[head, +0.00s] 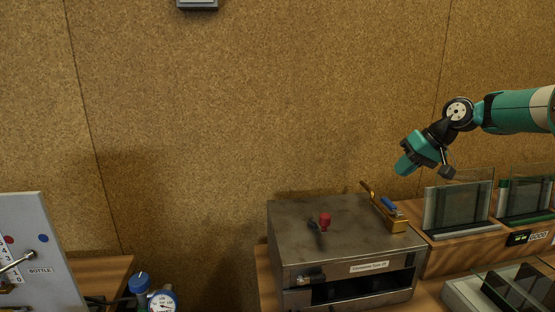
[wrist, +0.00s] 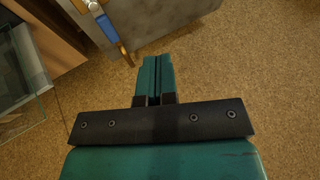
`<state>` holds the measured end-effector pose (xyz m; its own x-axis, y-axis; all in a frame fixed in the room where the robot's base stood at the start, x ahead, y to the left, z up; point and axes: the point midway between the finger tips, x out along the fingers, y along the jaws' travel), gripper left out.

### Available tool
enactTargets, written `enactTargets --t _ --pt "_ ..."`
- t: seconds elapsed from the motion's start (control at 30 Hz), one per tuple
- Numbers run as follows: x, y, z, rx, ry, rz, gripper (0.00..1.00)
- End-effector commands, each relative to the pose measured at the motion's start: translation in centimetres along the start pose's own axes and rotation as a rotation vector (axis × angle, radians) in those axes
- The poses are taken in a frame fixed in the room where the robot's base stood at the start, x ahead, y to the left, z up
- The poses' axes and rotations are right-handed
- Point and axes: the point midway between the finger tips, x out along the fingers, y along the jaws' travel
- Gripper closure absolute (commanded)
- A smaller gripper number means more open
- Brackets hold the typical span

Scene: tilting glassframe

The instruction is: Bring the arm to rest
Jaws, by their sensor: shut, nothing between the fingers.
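My arm (head: 515,110) reaches in from the right edge in the head view and bends down to the left. My gripper (head: 404,168) hangs in the air above the right end of the grey metal box, apart from everything. In the wrist view my gripper (wrist: 154,62) shows its two teal fingers pressed together with nothing between them. Beyond the fingertips are the brown speckled wall, the grey box's edge and a blue-handled brass piece (wrist: 107,28).
The grey metal box (head: 330,240) carries a red knob (head: 325,219) and a brass holder (head: 392,221). Glass panes in a frame (head: 458,205) stand close at right. A white panel (head: 40,250) and a gauge (head: 162,301) are at left. Open air lies left of my gripper.

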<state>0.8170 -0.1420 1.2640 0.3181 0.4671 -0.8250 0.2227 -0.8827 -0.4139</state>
Motion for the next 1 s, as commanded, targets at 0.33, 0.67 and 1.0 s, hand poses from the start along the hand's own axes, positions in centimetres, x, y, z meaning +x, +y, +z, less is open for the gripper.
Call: enactTargets --t 0.33,0.67,1.0 --pt "0.0 -20.1 16.9 -0.209 -0.192 -0.022 1.0" --pt "-0.6 -24.1 36.2 -0.378 -0.335 -0.003 1.0" --pt "-0.7 -23.9 39.3 -0.403 -0.36 0.003 1.0"
